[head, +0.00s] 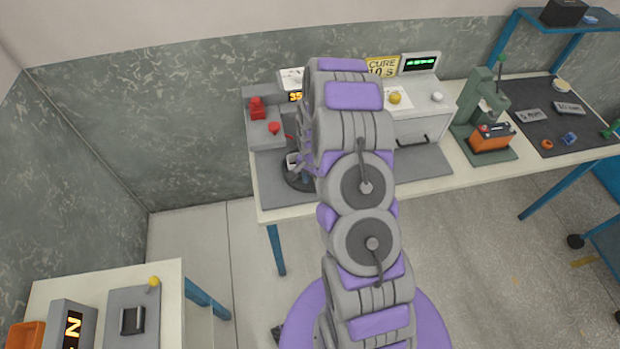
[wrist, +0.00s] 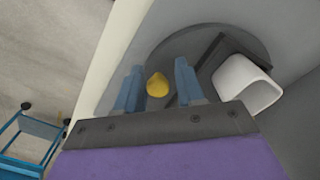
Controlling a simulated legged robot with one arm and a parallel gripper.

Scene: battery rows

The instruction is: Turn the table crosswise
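The round dark table (head: 293,182) is set in the grey plate at the left end of the long bench; my arm hides its right part. It fills the upper middle of the wrist view (wrist: 188,48), with a dark straight bar and a white hollow square-edged piece (wrist: 243,86) on it. A yellow knob (wrist: 157,85) shows near the table's edge. My gripper (wrist: 157,84) has its two blue-grey fingers apart, one on each side of the knob, with gaps visible. Whether the fingers reach down to knob height cannot be told. In the head view my gripper is mostly hidden.
A red switch unit (head: 257,108) stands behind the table on the left. A grey machine (head: 423,110) with a green display is to the right, then a green press (head: 480,105) with an orange block. A smaller bench (head: 150,275) stands front left. Floor between benches is clear.

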